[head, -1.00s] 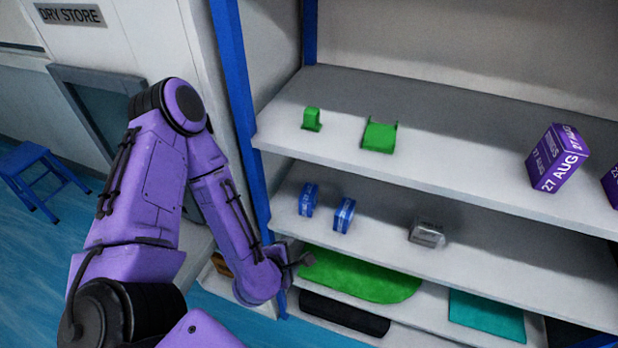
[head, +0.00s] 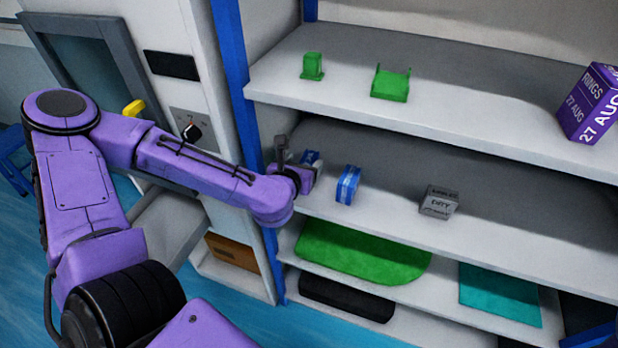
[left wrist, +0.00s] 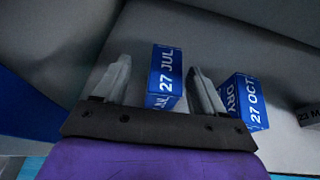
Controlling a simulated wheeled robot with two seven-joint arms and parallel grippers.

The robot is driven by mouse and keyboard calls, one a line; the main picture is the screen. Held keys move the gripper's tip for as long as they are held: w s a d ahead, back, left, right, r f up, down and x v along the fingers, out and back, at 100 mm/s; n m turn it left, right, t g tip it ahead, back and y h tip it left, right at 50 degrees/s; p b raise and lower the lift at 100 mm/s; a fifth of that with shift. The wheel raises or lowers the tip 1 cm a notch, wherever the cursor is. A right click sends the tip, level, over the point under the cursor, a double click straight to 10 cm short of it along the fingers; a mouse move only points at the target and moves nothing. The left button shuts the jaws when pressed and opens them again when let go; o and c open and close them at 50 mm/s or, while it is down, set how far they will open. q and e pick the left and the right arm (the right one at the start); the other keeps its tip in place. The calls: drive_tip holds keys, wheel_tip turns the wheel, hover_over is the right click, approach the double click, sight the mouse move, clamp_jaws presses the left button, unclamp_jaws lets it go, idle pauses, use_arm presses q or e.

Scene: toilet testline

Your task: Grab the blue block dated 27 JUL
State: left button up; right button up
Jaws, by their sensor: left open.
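The blue block dated 27 JUL (left wrist: 165,75) stands on the shelf between the two fingers of my left gripper (left wrist: 160,85) in the left wrist view. The fingers are open on both sides of it, with a gap on the left side and a narrower one on the right. In the head view the left gripper (head: 297,165) is at the left end of the middle shelf (head: 385,200), and it partly hides that block (head: 310,157). A second blue block, dated 27 OCT (left wrist: 243,100), stands to the right; it also shows in the head view (head: 348,185). My right gripper is not in view.
A grey block (head: 439,201) stands farther right on the same shelf. Green holders (head: 390,83) and a purple 27 AUG box (head: 592,103) are on the shelf above. A blue post (head: 236,90) stands close to my left forearm.

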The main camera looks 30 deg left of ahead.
sight(309, 160)
use_arm(q)
drive_tip(key=x, duration=0.1)
drive_tip(key=p+x, duration=0.1)
drive_tip(key=x, duration=0.1)
drive_tip(key=d+x, duration=0.1)
drive_tip(key=x, duration=0.1)
drive_tip(key=shift+w, duration=0.2)
drive_tip(key=shift+s+a+r, duration=0.1)
drive_tip(key=shift+c, duration=0.6)
drive_tip(key=c, duration=1.1)
drive_tip(key=shift+o, duration=0.2)
